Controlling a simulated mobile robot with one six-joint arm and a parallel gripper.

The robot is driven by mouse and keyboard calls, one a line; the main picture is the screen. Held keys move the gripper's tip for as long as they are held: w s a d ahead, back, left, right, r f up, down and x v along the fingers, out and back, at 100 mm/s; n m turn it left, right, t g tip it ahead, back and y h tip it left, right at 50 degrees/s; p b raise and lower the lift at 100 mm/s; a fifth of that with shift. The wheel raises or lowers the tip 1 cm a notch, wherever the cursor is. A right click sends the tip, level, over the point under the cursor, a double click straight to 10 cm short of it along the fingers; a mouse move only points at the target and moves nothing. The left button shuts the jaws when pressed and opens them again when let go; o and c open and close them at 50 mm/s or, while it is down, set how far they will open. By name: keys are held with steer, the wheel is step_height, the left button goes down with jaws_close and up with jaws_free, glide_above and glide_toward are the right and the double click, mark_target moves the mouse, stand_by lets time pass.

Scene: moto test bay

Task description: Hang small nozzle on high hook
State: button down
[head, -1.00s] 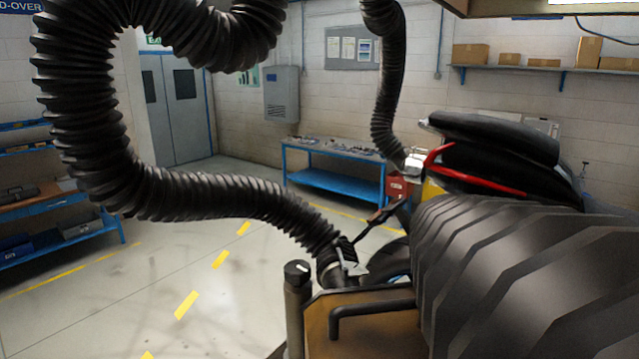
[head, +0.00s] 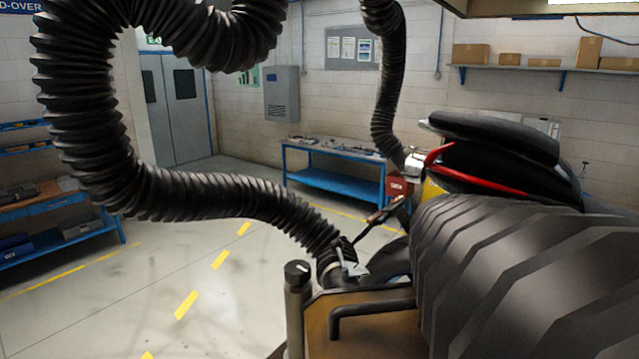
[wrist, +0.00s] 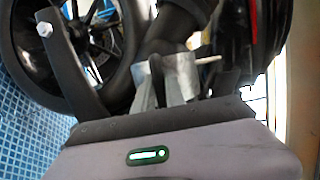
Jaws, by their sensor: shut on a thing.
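In the wrist view my gripper (wrist: 156,88) is shut on a grey metal part of the small nozzle (wrist: 180,78), with a pale pin sticking out to the right. In the head view a ribbed black hose loops down from the upper left, and its metal end (head: 350,268) with a small grey lever hangs low, near the motorcycle. A second hose (head: 388,110) comes down at centre, its end near the seat tail. My gripper cannot be made out in the head view. I cannot make out the high hook.
The motorcycle (head: 490,140) with black seat and red trim stands at right; its wheel (wrist: 85,50) shows close in the wrist view. A blue workbench (head: 335,170) stands behind. Open floor with yellow dashes lies at left. A shelf (head: 550,68) with boxes is on the wall.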

steer(key=shift+r, duration=0.15)
steer(key=shift+r, duration=0.45)
steer(key=shift+w, duration=0.1)
stand_by(0.3)
steer(key=shift+w+a, duration=0.85)
steer(key=shift+a, duration=0.3)
steer(key=shift+w+a, duration=0.8)
steer(key=shift+a, duration=0.3)
steer(key=w+a+p, duration=0.1)
steer(key=w+a, duration=0.3)
steer(key=a, duration=0.1)
stand_by(0.8)
steer(key=shift+a+r, duration=0.1)
steer(key=shift+r, duration=0.05)
steer(key=shift+a, duration=0.1)
stand_by(0.4)
